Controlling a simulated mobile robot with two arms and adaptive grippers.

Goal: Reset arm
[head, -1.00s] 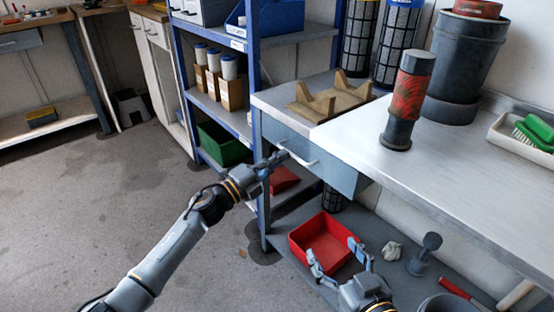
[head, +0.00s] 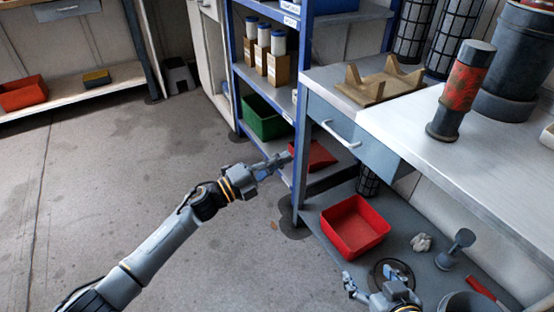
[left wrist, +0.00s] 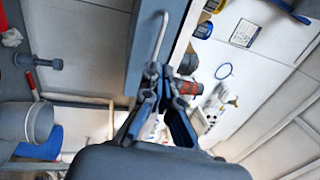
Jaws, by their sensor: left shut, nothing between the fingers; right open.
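My left gripper (head: 284,159) is at the end of the outstretched left arm in the head view. Its fingers are together with nothing between them, which also shows in the left wrist view (left wrist: 157,70). It is to the left of and below the pale drawer handle (head: 340,133) in the head view, apart from it. The blue-grey drawer front (head: 365,150) sits under the bench top. My right gripper (head: 374,277) is low at the bottom right, its fingers spread and empty, below the red bin (head: 355,227).
A blue shelf rack (head: 300,150) with a green bin (head: 266,118) stands beside the drawer. The bench (head: 460,155) holds a wooden cradle (head: 385,88) and a red-and-black cylinder (head: 462,90). Open grey floor (head: 100,180) lies to the left.

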